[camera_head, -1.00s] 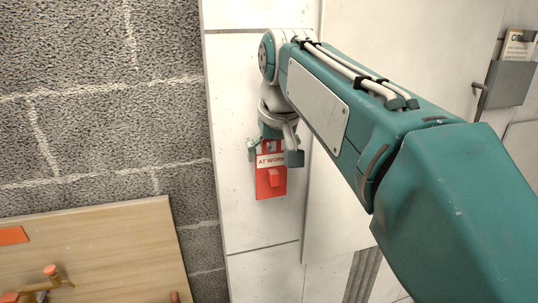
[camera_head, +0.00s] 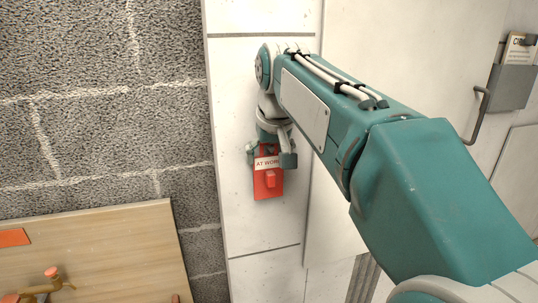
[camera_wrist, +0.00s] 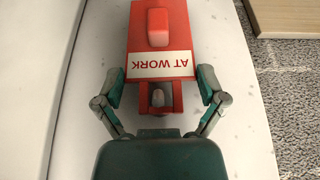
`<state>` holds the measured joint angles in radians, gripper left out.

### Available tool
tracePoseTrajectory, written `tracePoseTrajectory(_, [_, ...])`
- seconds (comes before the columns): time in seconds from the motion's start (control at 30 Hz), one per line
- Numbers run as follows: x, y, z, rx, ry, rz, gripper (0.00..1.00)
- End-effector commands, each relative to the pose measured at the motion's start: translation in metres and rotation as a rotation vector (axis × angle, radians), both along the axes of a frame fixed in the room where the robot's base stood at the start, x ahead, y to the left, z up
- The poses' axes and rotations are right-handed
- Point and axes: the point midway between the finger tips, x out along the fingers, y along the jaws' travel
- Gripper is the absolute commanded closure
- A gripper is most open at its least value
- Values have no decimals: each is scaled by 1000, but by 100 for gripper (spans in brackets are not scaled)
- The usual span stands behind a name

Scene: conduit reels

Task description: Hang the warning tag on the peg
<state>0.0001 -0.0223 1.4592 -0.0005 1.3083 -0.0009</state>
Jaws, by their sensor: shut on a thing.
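The warning tag (camera_head: 268,187) is a red plate with a white AT WORK label and a raised red block. It hangs label-forward in front of a white wall panel. In the wrist view the tag (camera_wrist: 177,42) appears upside down. My gripper (camera_wrist: 162,80) is shut on the tag, with a finger at each side edge near the label. In the head view my gripper (camera_head: 270,157) is at the tag's upper end. A grey rounded tip, perhaps the peg (camera_wrist: 158,96), shows inside the tag's opening. I cannot tell whether it passes through the opening.
A grey block wall (camera_head: 100,130) is left of the white panel (camera_head: 262,225). A wooden board (camera_head: 110,245) with brass and orange fittings is low at left. A grey holder (camera_head: 511,88) with a card and a handle (camera_head: 480,115) are at right.

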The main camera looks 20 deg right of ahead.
Motion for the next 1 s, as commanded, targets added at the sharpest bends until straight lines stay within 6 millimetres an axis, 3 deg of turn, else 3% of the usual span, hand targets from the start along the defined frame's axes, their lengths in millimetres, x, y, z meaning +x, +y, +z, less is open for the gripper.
tracePoseTrajectory(0.33, [0, 0, 0, 0, 0, 0, 50])
tracePoseTrajectory(0.37, [0, 0, 0, 0, 0, 0, 5])
tracePoseTrajectory(0.4, [0, 0, 0, 0, 0, 0, 0])
tracePoseTrajectory(0.77, [0, 0, 1, 0, 0, 0, 0])
tracePoseTrajectory(1.0, [-11, 0, 28, 0, -4, 0, 0])
